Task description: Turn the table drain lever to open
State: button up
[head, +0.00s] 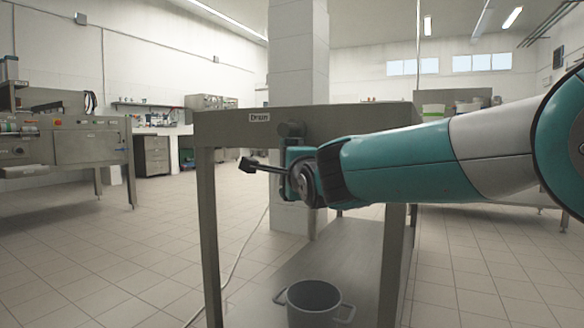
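The steel table (222,131) stands in the middle of the head view, with a small "Drain" label (259,117) on its front edge. A dark round fitting (290,129) sits under the edge, right of the label. My arm reaches in from the right and its teal wrist (298,156) is just below this fitting. A thin dark rod with a black block at its tip (247,164) sticks out left from the wrist. I cannot tell whether it is the drain lever or part of my gripper. The fingers cannot be made out, and contact with the lever is unclear.
A grey pot (313,303) with two handles is under the table, near its lower shelf (335,262). A white cable (240,255) runs along the tiled floor. Machines (75,148) stand at the left. A square pillar (298,60) rises behind the table.

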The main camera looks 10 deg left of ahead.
jog(key=shift+d+r, duration=0.1)
jog(key=shift+d, duration=0.05)
jog(key=p+v, duration=0.3)
jog(key=v, duration=1.4)
jog(key=shift+s+p, duration=0.25)
jog(key=shift+p, duration=0.1)
